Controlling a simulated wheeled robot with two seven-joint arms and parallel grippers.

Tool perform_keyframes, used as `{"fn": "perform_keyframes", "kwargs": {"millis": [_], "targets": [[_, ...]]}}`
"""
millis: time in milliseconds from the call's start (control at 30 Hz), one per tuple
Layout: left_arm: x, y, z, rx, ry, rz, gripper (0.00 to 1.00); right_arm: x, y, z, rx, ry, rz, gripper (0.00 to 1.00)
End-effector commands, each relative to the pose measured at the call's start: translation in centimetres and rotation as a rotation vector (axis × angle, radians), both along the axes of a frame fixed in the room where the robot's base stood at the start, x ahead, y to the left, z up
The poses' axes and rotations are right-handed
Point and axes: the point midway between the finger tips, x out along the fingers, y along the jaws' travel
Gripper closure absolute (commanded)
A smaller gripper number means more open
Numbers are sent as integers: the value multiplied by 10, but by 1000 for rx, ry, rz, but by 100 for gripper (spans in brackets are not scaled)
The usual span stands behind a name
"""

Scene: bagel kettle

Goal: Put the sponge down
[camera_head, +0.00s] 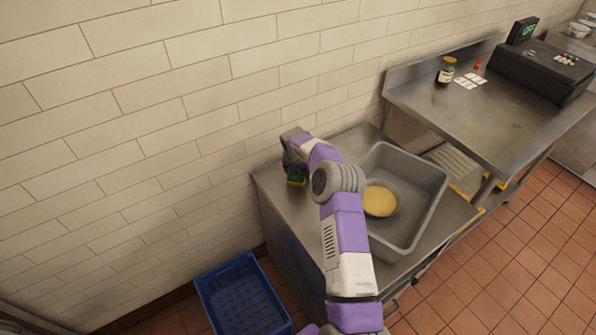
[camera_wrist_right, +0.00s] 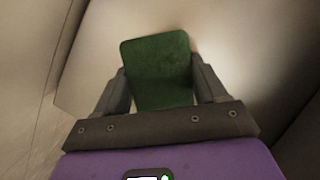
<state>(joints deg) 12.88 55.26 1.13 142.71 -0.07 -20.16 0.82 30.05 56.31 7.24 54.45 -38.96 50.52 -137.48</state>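My right arm reaches over the left part of the steel counter (camera_head: 285,205). Its gripper (camera_head: 296,172) points down close to the tiled wall. In the right wrist view, the green face of the sponge (camera_wrist_right: 158,62) sits between the two fingers of the right gripper (camera_wrist_right: 163,80), with a finger against each side. The counter surface (camera_wrist_right: 255,50) is right behind it. I cannot tell whether the sponge touches the counter. My left gripper is not in view.
A grey basin (camera_head: 432,180) with a round yellowish item (camera_head: 380,200) in it stands right of my arm.

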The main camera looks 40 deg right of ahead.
Motion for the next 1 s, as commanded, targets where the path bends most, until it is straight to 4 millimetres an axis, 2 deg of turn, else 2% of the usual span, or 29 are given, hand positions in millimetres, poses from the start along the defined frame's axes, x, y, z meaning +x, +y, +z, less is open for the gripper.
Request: {"fn": "perform_keyframes", "kwargs": {"millis": [33, 133, 167, 400, 533, 1000], "targets": [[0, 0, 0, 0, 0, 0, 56, 0, 0, 0, 0, 0, 0, 21], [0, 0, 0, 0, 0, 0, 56, 0, 0, 0, 0, 0, 0, 5], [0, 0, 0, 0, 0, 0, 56, 0, 0, 0, 0, 0, 0, 4], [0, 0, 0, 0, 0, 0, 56, 0, 0, 1, 0, 0, -1, 4], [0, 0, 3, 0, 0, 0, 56, -1, 1, 9, 0, 0, 0, 4], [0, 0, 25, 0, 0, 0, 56, -16, 20, 99, -1, -1, 0, 4]]}}
